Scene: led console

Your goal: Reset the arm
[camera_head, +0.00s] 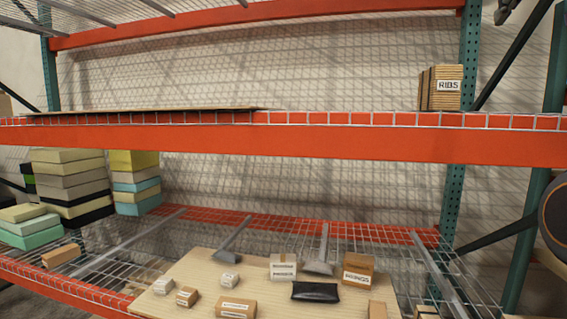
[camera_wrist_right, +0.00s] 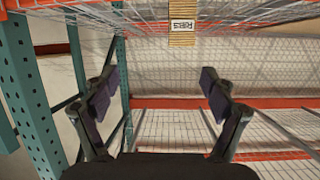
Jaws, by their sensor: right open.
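My right gripper (camera_wrist_right: 157,92) shows in the right wrist view with its two dark fingers spread wide and nothing between them. It faces the orange shelf rack, apart from any object. In the head view, a dark piece at the top right edge may be part of my right arm; its fingers cannot be made out there. My left gripper is in neither view. No LED console can be seen in these frames.
A RIBS box (camera_head: 440,88) stands on the upper shelf beam (camera_head: 300,138). Below, a wooden board (camera_head: 205,268) holds several small boxes and a black pouch (camera_head: 315,291). Stacked boxes (camera_head: 70,180) stand at left. Green posts (camera_head: 460,120) flank the right side.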

